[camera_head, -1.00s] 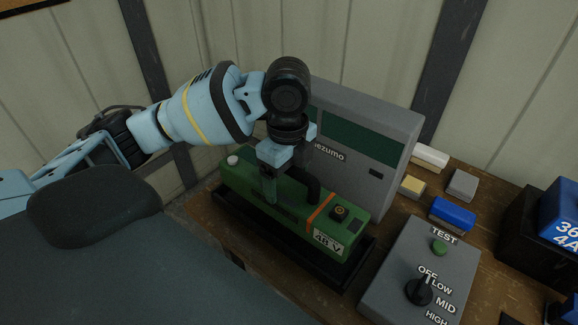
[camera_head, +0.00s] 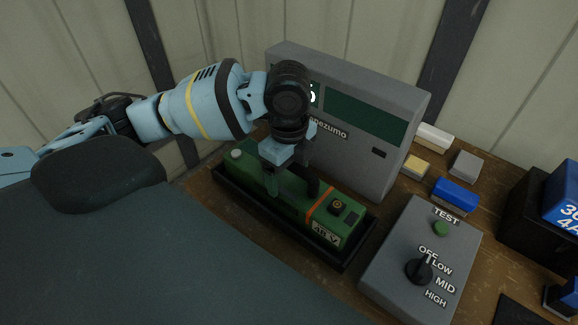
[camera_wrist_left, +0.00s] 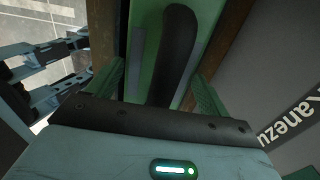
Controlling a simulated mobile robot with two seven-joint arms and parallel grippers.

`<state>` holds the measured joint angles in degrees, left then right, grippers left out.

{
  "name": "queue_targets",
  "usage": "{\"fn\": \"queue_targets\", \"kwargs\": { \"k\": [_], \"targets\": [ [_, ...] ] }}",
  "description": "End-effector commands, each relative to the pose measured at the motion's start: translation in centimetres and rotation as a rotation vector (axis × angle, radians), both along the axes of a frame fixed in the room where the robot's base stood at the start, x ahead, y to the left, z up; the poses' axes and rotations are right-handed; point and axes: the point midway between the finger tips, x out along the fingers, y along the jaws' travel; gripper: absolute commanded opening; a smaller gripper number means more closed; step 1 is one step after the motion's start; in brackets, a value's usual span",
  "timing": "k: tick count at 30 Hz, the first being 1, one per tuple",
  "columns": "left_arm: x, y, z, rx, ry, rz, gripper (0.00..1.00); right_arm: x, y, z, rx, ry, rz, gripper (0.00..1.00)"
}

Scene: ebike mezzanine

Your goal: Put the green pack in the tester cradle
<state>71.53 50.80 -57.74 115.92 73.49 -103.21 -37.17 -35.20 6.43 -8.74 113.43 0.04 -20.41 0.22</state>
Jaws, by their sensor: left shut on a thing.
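The green pack (camera_head: 324,221), with an orange stripe and a 48 V label, lies lengthwise within the black tester cradle (camera_head: 345,264). The cradle's near wall hides the pack's lower edge, so I cannot see whether it rests fully on the bottom. My left gripper (camera_head: 272,186) points down over the pack, shut on its black handle. The wrist view shows the handle (camera_wrist_left: 177,50) between the two fingers. My right gripper is not in view.
The grey tester housing (camera_head: 375,150) stands right behind the cradle. A grey control box (camera_head: 405,250) with a green button and dial is at its right. Small blocks, including a blue one (camera_head: 455,195), lie beyond. Blue packs (camera_head: 560,195) stand at the far right.

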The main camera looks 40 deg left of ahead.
Motion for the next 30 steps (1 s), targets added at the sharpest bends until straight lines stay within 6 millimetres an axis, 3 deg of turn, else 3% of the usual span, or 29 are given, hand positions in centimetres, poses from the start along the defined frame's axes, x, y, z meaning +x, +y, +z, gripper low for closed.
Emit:
{"fn": "queue_targets", "kwargs": {
  "k": [5,6,10,20,23,30],
  "targets": [
    [0.2,0.0,0.4,-0.003,-0.013,0.000,0.09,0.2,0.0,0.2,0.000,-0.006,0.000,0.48],
    [0.0,0.0,0.0,0.000,-0.002,0.000,0.81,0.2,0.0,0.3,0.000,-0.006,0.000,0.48],
    [0.0,0.0,0.0,0.000,-0.002,0.000,0.98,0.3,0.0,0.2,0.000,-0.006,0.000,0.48],
    [0.0,0.0,0.2,0.000,-0.001,-0.001,1.00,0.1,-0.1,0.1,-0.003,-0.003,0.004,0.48],
    [0.1,0.0,1.4,0.000,-0.005,0.000,1.00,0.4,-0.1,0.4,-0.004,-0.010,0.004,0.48],
    [0.1,-0.1,6.2,-0.002,-0.008,-0.002,1.00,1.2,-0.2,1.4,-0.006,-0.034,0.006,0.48]
  ]
}}
